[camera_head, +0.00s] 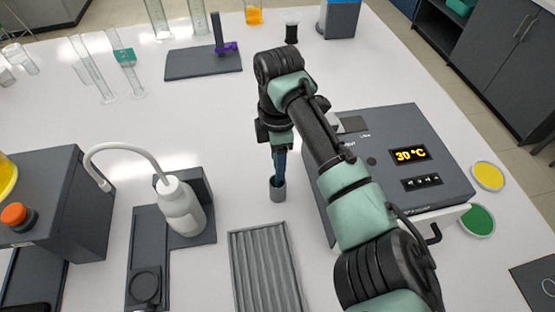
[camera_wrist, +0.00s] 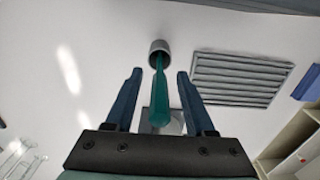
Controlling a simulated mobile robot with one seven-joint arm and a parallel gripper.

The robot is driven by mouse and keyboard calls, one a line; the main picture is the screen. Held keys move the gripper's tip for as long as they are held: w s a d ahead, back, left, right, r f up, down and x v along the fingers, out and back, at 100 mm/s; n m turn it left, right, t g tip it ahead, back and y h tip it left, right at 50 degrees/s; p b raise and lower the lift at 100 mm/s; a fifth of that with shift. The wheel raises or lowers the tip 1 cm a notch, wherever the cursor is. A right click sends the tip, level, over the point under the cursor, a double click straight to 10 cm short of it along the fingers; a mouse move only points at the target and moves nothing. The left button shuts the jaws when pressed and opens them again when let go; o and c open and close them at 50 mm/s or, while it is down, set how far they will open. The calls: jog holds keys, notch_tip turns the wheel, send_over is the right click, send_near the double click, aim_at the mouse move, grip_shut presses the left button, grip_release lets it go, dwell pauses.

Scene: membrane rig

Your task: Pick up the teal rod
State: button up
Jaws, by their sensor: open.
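The teal rod (camera_wrist: 160,105) stands in a small grey cup (camera_wrist: 158,46) in the wrist view, its thicker end toward the camera. The cup also shows in the head view (camera_head: 278,194), on the white bench left of the grey heater box. My gripper (camera_head: 279,166) points down over the cup; its dark blue fingers show there, and I cannot make out the rod apart from them. In the wrist view my gripper (camera_wrist: 159,74) is open, with one finger on each side of the rod and visible gaps between.
A ridged grey rack (camera_head: 266,272) lies in front of the cup. The heater box (camera_head: 440,182) reading 30 °C stands close on the right. A white wash bottle (camera_head: 181,212) is to the left. A dark stand (camera_head: 203,66) is behind. Bare bench lies between the cup and the bottle.

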jog(key=shift+f, duration=1.1)
grip_shut()
